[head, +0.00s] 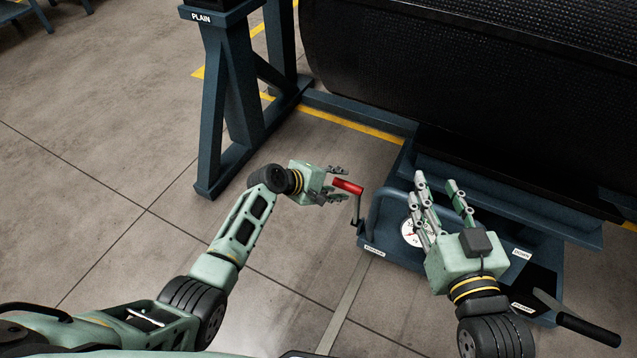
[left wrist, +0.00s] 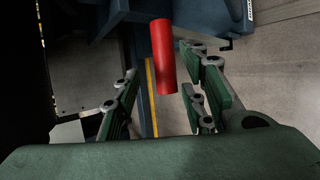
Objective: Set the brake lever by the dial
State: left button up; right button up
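A lever with a black grip (head: 588,330) sticks out at the lower right of the blue machine base; I cannot tell for certain that it is the brake lever. A round white dial (head: 411,233) with a red mark sits on the base, partly hidden by my right gripper's fingers. My right gripper (head: 441,188) is open and empty above the dial. My left gripper (head: 335,183) is open at the red handle (head: 348,187) of a crank on the base's left side. In the left wrist view the red handle (left wrist: 163,58) lies between the spread fingers, with gaps on both sides.
A large black ribbed roll (head: 460,65) is behind the base. A blue stand (head: 225,110) labelled PLAIN is at the upper left. The base (head: 385,215) carries small white labels. The floor (head: 110,140) on the left is clear.

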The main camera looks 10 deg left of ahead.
pick_arm(q)
jog(key=v, duration=0.7)
jog(key=shift+s+a, duration=0.35)
